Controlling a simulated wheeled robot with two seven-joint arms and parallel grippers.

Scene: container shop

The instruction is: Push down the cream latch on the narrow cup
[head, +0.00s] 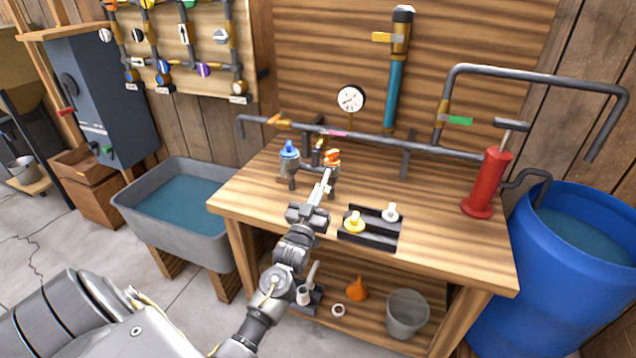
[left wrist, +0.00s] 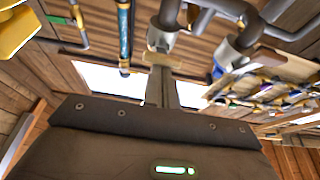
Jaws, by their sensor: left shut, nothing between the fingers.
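Two small grey cup-like fittings stand at the back left of the bench, one with a blue top (head: 289,150) and one with an orange top (head: 332,157). I cannot tell which is the narrow cup. My left gripper (head: 325,182) is shut and empty, with its pale tips close in front of the orange-topped fitting. In the left wrist view its fingers (left wrist: 160,72) overlap the rim of one grey cup (left wrist: 168,22); the other cup (left wrist: 236,48) is to the right. I cannot make out the cream latch apart from the fingertips, nor tell contact. My right gripper is not in view.
A black rack (head: 370,240) with a yellow knob (head: 354,220) and a white knob (head: 390,211) sits right of my left gripper. A red pump (head: 486,185) stands at the bench's right end. A pipe (head: 400,146) runs behind. The middle right of the bench is clear.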

